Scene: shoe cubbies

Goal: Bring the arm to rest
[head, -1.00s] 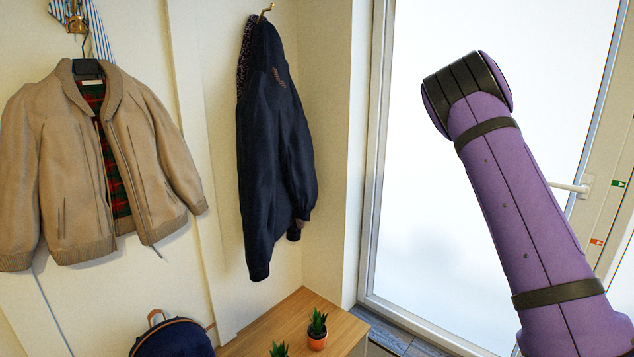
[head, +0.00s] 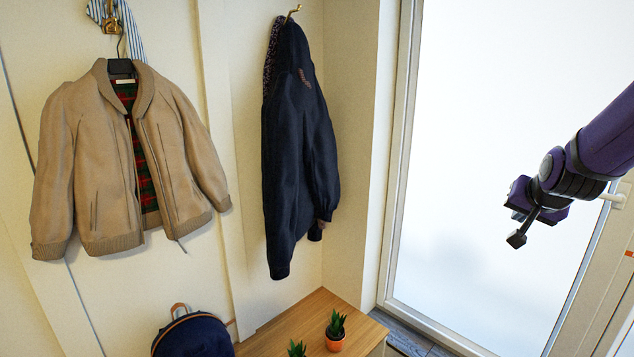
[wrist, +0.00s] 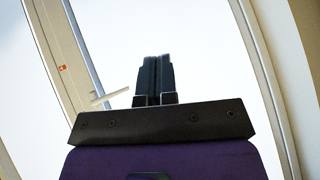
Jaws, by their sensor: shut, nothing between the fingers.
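My gripper (wrist: 154,80) shows in the wrist view with its two dark fingers together, shut and empty, against the bright glass of the door. In the head view my purple arm (head: 606,138) comes in from the right edge. Its dark end part (head: 532,205) hangs in front of the glass door (head: 470,150), clear of the jackets and the bench.
A tan jacket (head: 180,190) and a navy jacket (head: 297,160) hang on the left wall. The door has a white handle (head: 613,197).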

